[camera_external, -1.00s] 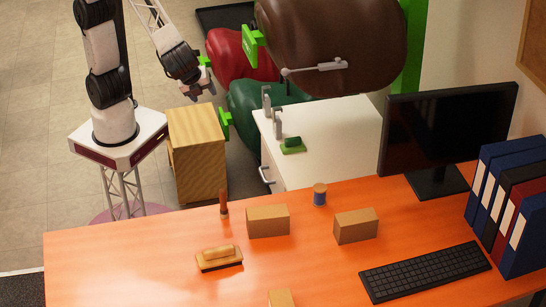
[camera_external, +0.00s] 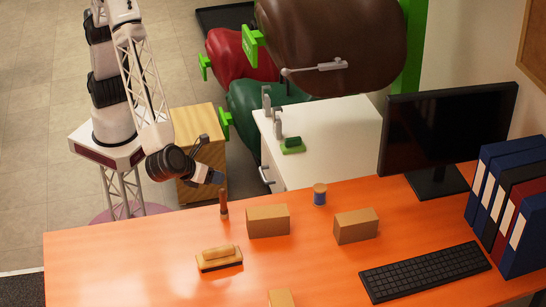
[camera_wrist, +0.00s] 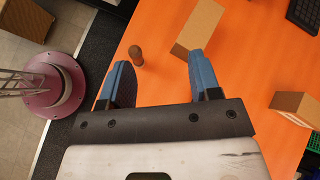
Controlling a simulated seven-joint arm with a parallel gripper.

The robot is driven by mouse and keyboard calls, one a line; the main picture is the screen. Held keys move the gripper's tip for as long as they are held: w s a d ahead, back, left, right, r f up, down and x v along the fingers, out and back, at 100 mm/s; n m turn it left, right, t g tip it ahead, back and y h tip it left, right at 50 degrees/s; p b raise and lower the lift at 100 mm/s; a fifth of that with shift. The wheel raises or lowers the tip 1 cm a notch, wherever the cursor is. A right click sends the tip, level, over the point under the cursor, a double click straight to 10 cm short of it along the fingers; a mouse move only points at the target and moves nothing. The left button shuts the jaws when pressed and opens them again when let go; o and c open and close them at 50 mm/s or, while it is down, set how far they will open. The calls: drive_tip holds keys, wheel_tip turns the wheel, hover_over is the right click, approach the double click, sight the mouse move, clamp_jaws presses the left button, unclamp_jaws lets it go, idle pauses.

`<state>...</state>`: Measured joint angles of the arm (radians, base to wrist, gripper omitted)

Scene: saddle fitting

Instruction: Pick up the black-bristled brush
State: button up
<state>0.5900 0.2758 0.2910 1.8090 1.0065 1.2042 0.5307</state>
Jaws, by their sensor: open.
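A wooden-backed brush (camera_external: 219,258) with a dark underside lies on the left part of the orange table in the external view. Its bristles are mostly hidden beneath it. My gripper (camera_external: 214,177) is in the air near the table's far left edge, behind the brush and apart from it. In the wrist view my gripper (camera_wrist: 160,78) has its two blue fingers spread with nothing held between them. I cannot make out the brush in the wrist view.
An upright brown-handled tool (camera_external: 224,205) stands close to my gripper; it also shows in the wrist view (camera_wrist: 136,55). Cardboard boxes (camera_external: 268,221) (camera_external: 356,226), a blue spool (camera_external: 319,195) and a keyboard (camera_external: 425,271) are on the table (camera_external: 120,265). The table's left front is clear.

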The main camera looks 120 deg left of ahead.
sight(217, 249)
drive_tip(key=w+d+f+m+t, duration=0.1)
drive_tip(key=d+f+m, duration=0.1)
drive_tip(key=d+f, duration=0.2)
drive_tip(key=w+d+f+m+t, duration=0.1)
drive_tip(key=d+f+m+t, duration=0.1)
drive_tip(key=d+f, duration=0.3)
drive_tip(key=w+d+f+m+t, duration=0.1)
drive_tip(key=d+f, duration=0.3)
drive_tip(key=d, duration=0.4)
drive_tip(key=shift+w+d+f+m, duration=0.25)
drive_tip(key=shift+w+d+m, duration=0.15)
drive_tip(key=shift+m, duration=0.4)
drive_tip(key=shift+t+y, duration=0.3)
drive_tip(key=shift+x, duration=1.25)
drive_tip(key=shift+a+f, duration=0.1)
drive_tip(key=shift+a, duration=0.1)
drive_tip(key=shift+x, duration=2.5)
drive_tip(key=shift+s+f, duration=0.1)
drive_tip(key=shift+c, duration=0.4)
clamp_jaws()
